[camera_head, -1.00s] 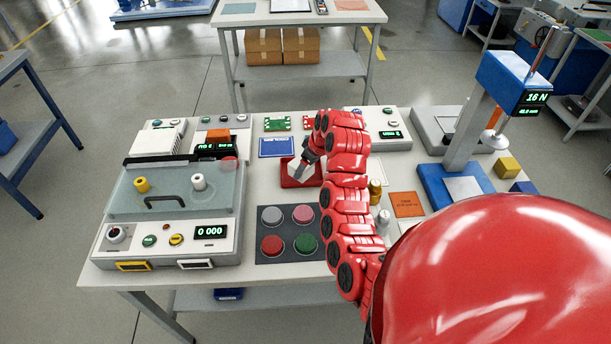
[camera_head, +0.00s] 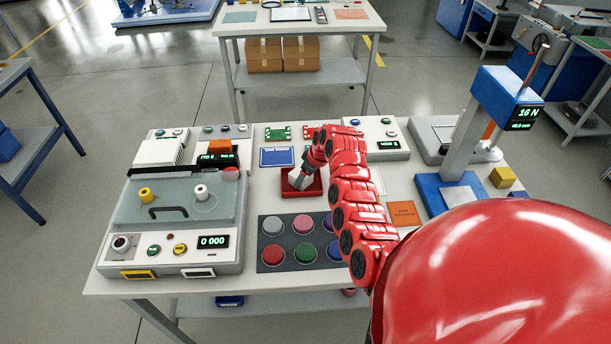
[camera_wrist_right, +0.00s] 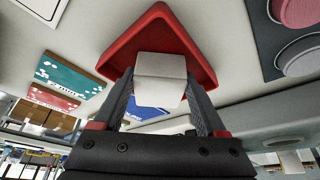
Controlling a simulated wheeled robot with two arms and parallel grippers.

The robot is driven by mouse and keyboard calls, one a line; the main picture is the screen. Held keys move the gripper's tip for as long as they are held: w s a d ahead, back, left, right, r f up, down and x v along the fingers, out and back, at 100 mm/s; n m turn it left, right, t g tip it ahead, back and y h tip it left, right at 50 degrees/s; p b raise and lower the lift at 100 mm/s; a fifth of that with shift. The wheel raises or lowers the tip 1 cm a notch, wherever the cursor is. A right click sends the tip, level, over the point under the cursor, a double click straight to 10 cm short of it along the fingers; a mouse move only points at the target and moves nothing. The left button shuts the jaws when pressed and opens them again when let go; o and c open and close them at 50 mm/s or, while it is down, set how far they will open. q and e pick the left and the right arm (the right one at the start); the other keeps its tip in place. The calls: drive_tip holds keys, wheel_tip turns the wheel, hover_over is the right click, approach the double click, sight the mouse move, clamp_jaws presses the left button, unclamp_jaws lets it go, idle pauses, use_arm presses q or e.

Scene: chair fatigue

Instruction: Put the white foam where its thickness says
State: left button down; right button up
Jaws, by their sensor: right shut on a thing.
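The white foam (camera_head: 296,179) is a small pale block at the red tray (camera_head: 316,190) in the middle of the table. My right gripper (camera_head: 304,174) is shut on the foam and reaches down over the tray. In the right wrist view the foam (camera_wrist_right: 160,72) sits between the two fingers of the gripper (camera_wrist_right: 158,98), with the red tray (camera_wrist_right: 178,22) behind it. I cannot tell whether the foam touches the tray floor. My left gripper is not in view.
A dark pad (camera_head: 264,261) with several coloured round pads lies in front of the tray. A glass-lidded machine (camera_head: 177,222) stands left. A blue card (camera_head: 277,157) lies behind the tray. A blue press (camera_head: 507,96) stands right, past an orange card (camera_head: 403,213).

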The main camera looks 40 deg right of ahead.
drive_tip(key=shift+f, duration=0.15)
drive_tip(key=o, duration=1.3)
